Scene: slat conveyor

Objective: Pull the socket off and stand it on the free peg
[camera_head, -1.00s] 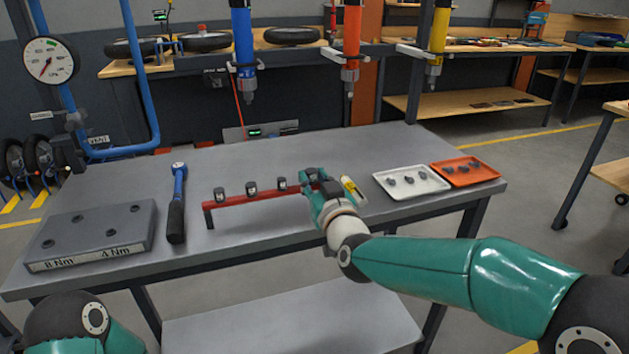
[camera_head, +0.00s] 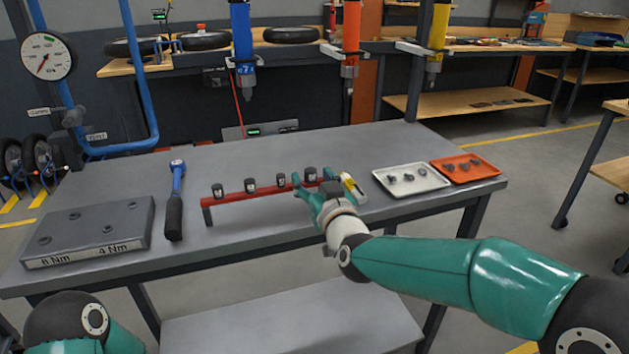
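A red rail (camera_head: 232,199) on the workbench carries several dark sockets in a row. The socket farthest right that shows clearly (camera_head: 310,174) stands upright near the rail's right end, by my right gripper. My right gripper (camera_head: 314,184) is at that end with its teal fingers spread, one on the left and one on the right; I cannot tell whether they touch the socket. Its palm hides the rail's end. The torque wrench (camera_head: 176,200), with a blue shaft and black handle, lies left of the rail. My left gripper is out of view.
A grey block (camera_head: 92,232) marked 8 Nm and 4 Nm lies at the bench's left. A white tray (camera_head: 436,183) and an orange tray (camera_head: 490,172) with small parts are at the right. Tools hang above the back edge. The bench behind the rail is clear.

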